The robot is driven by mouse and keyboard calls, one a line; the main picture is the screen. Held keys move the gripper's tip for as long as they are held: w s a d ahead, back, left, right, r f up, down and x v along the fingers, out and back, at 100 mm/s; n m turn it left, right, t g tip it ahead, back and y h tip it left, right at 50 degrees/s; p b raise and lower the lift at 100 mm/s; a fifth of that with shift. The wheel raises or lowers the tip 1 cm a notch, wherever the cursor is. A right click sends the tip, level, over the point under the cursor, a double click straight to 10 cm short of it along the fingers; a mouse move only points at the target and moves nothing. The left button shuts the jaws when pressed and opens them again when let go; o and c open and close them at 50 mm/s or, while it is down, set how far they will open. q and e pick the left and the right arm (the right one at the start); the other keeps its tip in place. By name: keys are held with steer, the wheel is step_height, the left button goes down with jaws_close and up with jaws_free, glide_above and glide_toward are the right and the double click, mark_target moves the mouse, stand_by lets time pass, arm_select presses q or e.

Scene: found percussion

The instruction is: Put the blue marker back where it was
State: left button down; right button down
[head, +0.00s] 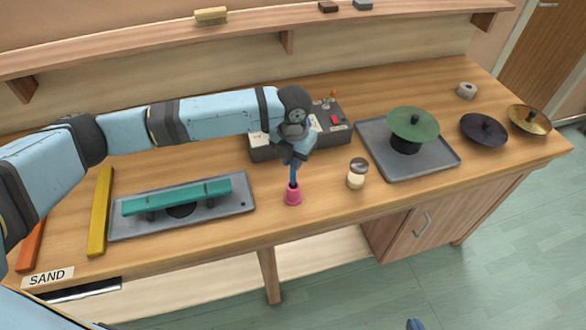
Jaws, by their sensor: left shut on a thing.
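The blue marker (293,174) stands nearly upright, and its lower end meets the small pink cup (293,196) near the table's front edge. Whether its tip is inside the cup or just in front of the opening is hard to tell. My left gripper (298,156) points down from above and is shut on the upper part of the marker, which its fingers hide. A small blue-grey tip at the bottom edge appears to be part of my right gripper (416,325); its jaws cannot be made out.
A jar (357,173) stands right of the cup. A control box (265,148) is behind the gripper. A grey tray (440,165) with a green cymbal (413,124) is at right. Another tray (240,206) holds a teal bar (180,195). A yellow bar (100,212) lies left.

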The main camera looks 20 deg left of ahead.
mark_target(293, 184)
arm_select(q)
steer(key=shift+f, duration=2.4)
steer(key=shift+f, duration=0.1)
steer(key=c, duration=1.1)
jaws_free()
